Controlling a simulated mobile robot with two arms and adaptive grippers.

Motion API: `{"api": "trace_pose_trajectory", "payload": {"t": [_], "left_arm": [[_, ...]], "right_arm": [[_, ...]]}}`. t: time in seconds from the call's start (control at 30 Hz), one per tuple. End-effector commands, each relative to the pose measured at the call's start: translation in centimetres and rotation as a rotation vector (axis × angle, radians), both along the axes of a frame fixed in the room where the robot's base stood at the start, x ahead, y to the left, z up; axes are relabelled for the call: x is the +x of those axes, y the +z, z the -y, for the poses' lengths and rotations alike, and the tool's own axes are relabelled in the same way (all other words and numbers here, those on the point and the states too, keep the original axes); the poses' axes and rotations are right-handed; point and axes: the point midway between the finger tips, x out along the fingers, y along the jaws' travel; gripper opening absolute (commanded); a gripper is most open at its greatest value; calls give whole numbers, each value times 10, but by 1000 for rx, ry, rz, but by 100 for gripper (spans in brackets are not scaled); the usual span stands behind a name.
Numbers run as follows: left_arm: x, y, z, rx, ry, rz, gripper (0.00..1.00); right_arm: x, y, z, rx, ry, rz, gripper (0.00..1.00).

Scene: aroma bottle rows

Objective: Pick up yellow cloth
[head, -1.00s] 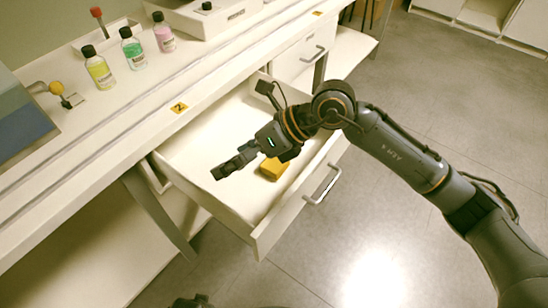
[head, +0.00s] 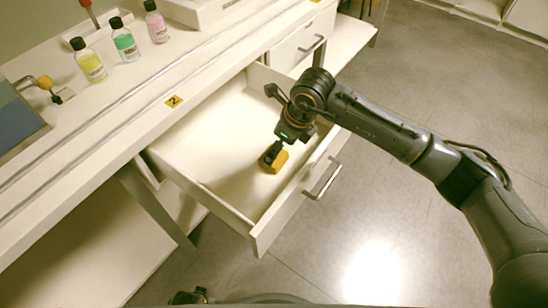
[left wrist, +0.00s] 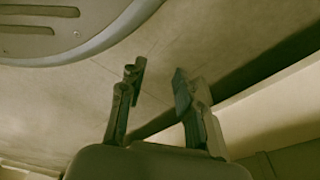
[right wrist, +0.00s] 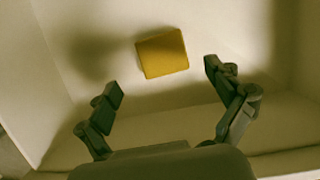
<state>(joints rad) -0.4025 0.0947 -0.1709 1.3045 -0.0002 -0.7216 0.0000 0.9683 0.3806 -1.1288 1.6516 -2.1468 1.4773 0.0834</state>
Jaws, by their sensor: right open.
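The yellow cloth (head: 280,161) is a small folded block lying on the floor of the open drawer (head: 215,135), near its front right. My right gripper (head: 270,156) points down just over the cloth and hides part of it. In the right wrist view the cloth (right wrist: 162,53) lies ahead of the open fingers (right wrist: 162,82), roughly centred between them, with bare drawer floor around it. The fingers do not touch it. My left gripper (left wrist: 159,82) is open and empty over the grey floor, away from the drawer.
The drawer's front panel with a metal handle (head: 322,180) stands right of the cloth. Bottles with yellow (head: 91,65), green (head: 125,43) and pink (head: 156,25) labels stand on the counter above. The rest of the drawer is empty.

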Motion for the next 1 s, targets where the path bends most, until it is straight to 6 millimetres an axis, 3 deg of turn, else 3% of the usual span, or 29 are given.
{"api": "trace_pose_trajectory", "payload": {"t": [0.3,0.63,0.9,1.0], "left_arm": [[6,3,1,0,0,4,33],[8,9,1,-1,1,8,33],[0,6,0,1,2,-5,33],[0,6,0,0,2,-4,33]], "right_arm": [[12,-41,-10,0,0,-2,92],[13,-48,-11,1,-1,-1,92],[13,-48,-11,1,-1,-1,37],[13,-47,-11,1,-1,-1,34]]}}
